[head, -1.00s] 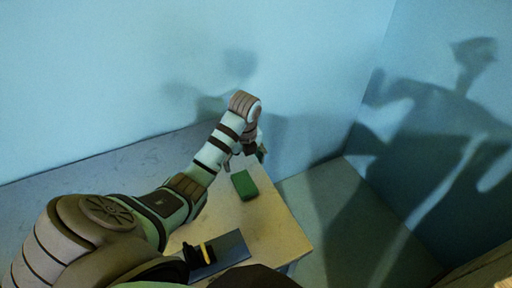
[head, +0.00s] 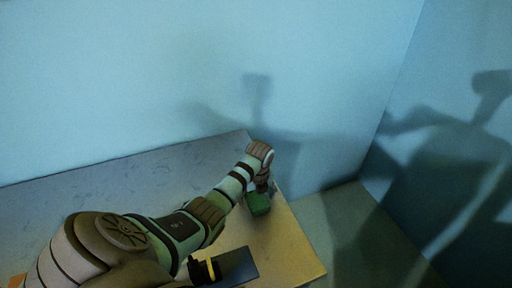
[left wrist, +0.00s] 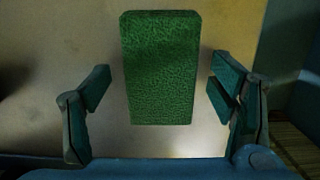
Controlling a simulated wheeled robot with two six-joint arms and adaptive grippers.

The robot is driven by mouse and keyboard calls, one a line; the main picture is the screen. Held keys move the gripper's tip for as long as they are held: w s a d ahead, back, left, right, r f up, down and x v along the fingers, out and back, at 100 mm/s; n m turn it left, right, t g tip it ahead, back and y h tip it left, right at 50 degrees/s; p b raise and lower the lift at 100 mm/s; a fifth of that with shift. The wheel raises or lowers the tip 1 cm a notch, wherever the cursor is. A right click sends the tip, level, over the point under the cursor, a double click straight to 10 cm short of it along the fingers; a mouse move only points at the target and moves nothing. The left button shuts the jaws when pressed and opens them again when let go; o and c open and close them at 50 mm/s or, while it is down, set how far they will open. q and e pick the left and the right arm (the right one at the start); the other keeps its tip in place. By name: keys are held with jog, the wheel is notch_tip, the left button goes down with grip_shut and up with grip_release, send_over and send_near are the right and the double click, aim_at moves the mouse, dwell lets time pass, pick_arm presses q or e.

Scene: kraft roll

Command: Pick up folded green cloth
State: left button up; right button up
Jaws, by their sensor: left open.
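The folded green cloth (head: 258,204) lies on the table near its right edge, as a thick green block. In the left wrist view the cloth (left wrist: 160,68) stands lengthwise between the two fingers, with a gap on each side. My left gripper (left wrist: 158,88) is open and does not touch the cloth sideways in that view. In the head view the left gripper (head: 264,186) is over the far end of the cloth, and its fingers are mostly hidden by my arm. My right gripper is not in view.
The table (head: 290,250) ends just right of the cloth. A dark flat panel (head: 236,268) lies near the front, with a black and yellow item (head: 207,269) by its left end. The blue wall (head: 120,80) stands behind the table.

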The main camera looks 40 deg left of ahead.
pick_arm(q)
jog(key=shift+s, duration=0.1)
jog(key=c, duration=1.2)
jog(key=shift+r, duration=0.1)
notch_tip(320, 180, up, 13)
jog(key=p, duration=0.3)
notch_tip(320, 180, up, 7)
jog(key=p, duration=0.5)
send_over(256, 197)
